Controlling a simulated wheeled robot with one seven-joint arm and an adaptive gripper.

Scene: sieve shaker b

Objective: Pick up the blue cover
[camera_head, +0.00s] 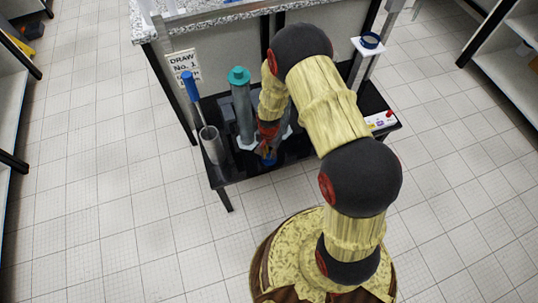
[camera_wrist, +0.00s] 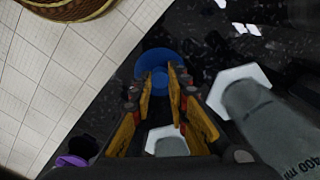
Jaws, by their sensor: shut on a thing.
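The blue cover (camera_wrist: 157,62) is a round blue piece between the tips of my gripper (camera_wrist: 163,82) in the wrist view. My gripper is shut on it. In the head view a small part of the blue cover (camera_head: 269,161) shows below my gripper (camera_head: 268,150), close to the front edge of the black table (camera_head: 232,172). My fingers hide part of the cover, and I cannot tell whether it touches the table.
A grey cylinder with a teal cap (camera_head: 241,105) stands just left of my gripper; another grey cylinder is partly hidden behind it. A blue-handled tool (camera_head: 190,86) stands in a grey holder (camera_head: 211,145). A white control panel (camera_head: 382,120) is at the right, below a small stand (camera_head: 368,47).

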